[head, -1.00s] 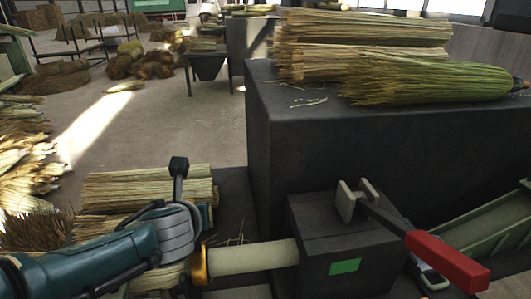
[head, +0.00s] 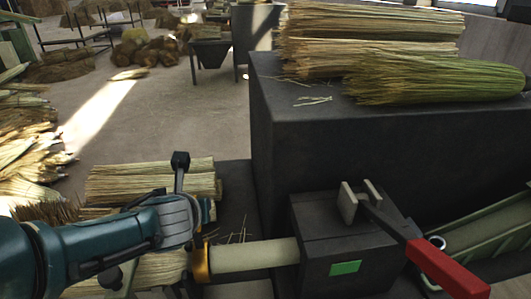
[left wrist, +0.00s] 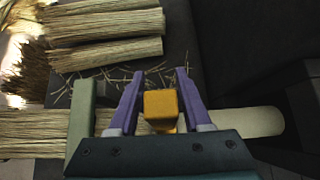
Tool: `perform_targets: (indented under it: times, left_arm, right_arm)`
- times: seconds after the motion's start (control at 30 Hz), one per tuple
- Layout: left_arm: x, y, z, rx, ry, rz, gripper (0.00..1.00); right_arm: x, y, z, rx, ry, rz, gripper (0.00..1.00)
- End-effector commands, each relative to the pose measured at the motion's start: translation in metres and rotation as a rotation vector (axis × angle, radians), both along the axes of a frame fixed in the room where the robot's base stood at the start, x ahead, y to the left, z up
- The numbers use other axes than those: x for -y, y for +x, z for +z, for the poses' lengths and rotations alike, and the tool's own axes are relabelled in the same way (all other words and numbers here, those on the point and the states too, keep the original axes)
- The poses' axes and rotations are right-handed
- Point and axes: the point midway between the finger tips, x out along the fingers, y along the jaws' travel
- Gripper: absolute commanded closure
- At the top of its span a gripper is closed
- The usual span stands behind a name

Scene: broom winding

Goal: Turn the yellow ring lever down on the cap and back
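The yellow ring (head: 201,263) sits around the left end of a pale cylinder (head: 255,254) that runs into a dark block. In the left wrist view its yellow lever (left wrist: 160,104) stands between the two purple fingers of my left gripper (left wrist: 158,80). The fingers are apart, with a visible gap on each side of the lever. In the head view my left gripper (head: 206,212) is above and beside the ring, its fingertips mostly hidden. I cannot make out a separate cap. My right gripper is not in view.
The dark block (head: 310,262) carries a pale clamp and a red-handled lever (head: 445,268) at right. Straw bundles (head: 150,180) lie behind my left gripper. A large dark bench (head: 330,145) with more bundles stands behind the block.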

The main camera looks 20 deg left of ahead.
Motion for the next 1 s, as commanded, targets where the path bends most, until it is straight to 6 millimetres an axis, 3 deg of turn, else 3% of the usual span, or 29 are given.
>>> perform_targets:
  times: [0.1, 0.37, 0.57, 0.8, 1.0]
  left_arm:
    - [0.001, 0.0, 0.001, 0.001, 0.0, -0.001, 0.4]
    - [0.002, -0.001, 0.004, 0.002, -0.001, -0.002, 0.4]
    - [0.011, -0.016, 0.025, 0.001, -0.001, -0.003, 0.4]
    - [0.03, -0.047, 0.055, -0.001, -0.001, -0.004, 0.4]
    - [0.039, -0.061, 0.065, 0.001, -0.001, -0.002, 0.4]
  right_arm:
    - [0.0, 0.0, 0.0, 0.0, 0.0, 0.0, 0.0]
    - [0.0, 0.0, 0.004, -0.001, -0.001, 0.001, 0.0]
    - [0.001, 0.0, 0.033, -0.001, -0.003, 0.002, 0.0]
    - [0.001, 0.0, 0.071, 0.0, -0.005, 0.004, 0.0]
    - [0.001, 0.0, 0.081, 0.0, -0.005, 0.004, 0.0]
